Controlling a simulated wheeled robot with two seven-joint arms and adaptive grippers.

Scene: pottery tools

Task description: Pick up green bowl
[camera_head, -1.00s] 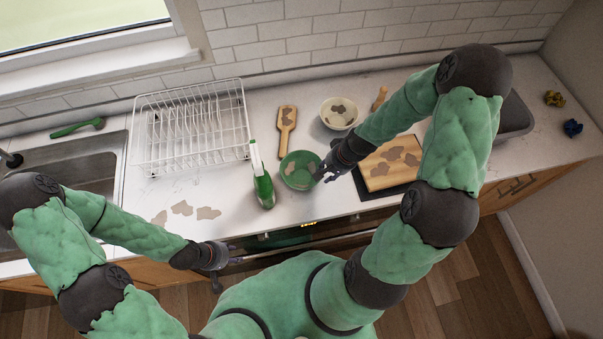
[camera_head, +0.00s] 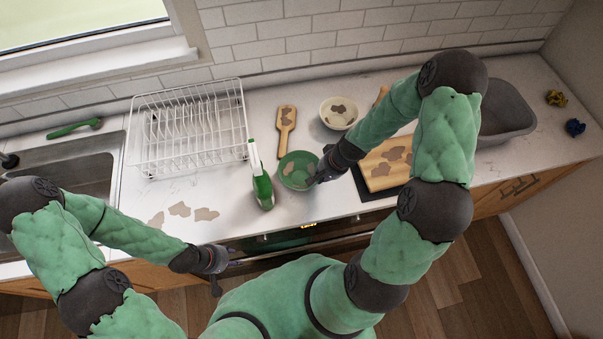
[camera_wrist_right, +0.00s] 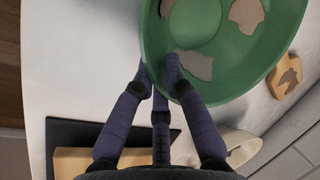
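The green bowl (camera_head: 296,164) with brownish patches stands on the white counter, just right of a green and white spray bottle. It fills the top of the right wrist view (camera_wrist_right: 235,60). My right gripper (camera_head: 318,174) is at the bowl's right rim. In the wrist view its fingertips (camera_wrist_right: 158,76) are at the rim, one overlapping the bowl's patterned face and one at its edge. Whether they are closed on the rim I cannot tell. My left gripper (camera_head: 226,270) is low at the counter's front edge, its fingers spread and empty, away from the bowl.
The spray bottle (camera_head: 262,187) stands close to the bowl's left. A wooden paddle (camera_head: 286,120) and a cream bowl (camera_head: 331,107) lie behind. A wooden board (camera_head: 378,178) on a dark mat lies right, under my right arm. A white dish rack (camera_head: 140,150) stands at the left.

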